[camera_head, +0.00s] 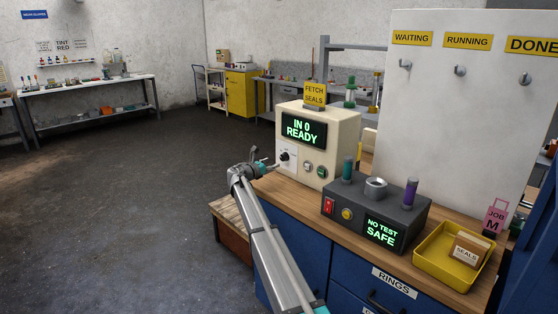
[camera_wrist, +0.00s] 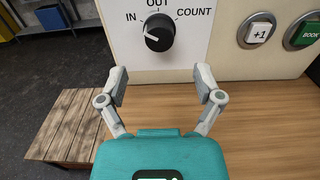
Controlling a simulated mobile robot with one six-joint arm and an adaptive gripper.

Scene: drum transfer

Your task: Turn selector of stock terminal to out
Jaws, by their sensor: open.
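The stock terminal (camera_head: 345,148) is a cream box on the wooden counter, and its screen (camera_head: 303,129) reads "IN 0 READY". Its black selector knob (camera_wrist: 159,32) shows in the wrist view on a white plate marked IN, OUT and COUNT. The knob's white pointer line points left, toward IN. The OUT label (camera_wrist: 157,3) above it is cut by the top edge. My gripper (camera_wrist: 161,72) is open and empty, its two fingers spread below and either side of the knob, apart from it. In the head view my gripper (camera_head: 268,164) is left of the terminal's front.
Right of the selector are a "+1" button (camera_wrist: 259,30) and a green BOOK button (camera_wrist: 307,32). A dark tester box (camera_head: 375,215) and a yellow tray (camera_head: 428,265) stand farther right on the counter. A low wooden surface (camera_wrist: 66,128) lies at left.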

